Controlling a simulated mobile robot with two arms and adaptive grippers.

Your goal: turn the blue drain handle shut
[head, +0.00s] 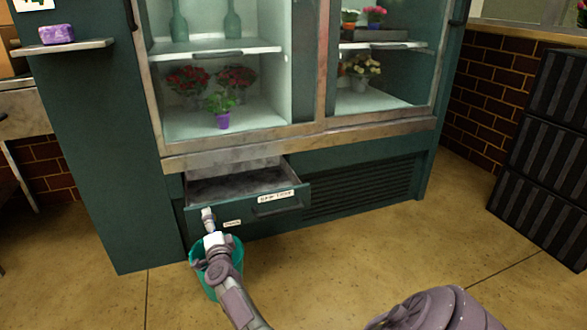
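The blue drain handle does not show clearly; my gripper and wrist cover the area left of the small label (232,223) on the cooler's lower front. My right gripper (208,215) is at that lower front, close to the left end of the pulled-out drawer (262,206). The fingers are small and seen from behind, so I cannot tell whether they are open or shut, or touching anything. A teal bucket (236,259) stands on the floor under my wrist, partly hidden by it. My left gripper is not in view.
The green cooler (105,160) holds flowers and bottles behind glass. A shelf (62,46) with a purple block (56,34) sticks out at the upper left. Black crates (545,150) are stacked at the right. The floor (370,250) in front is clear.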

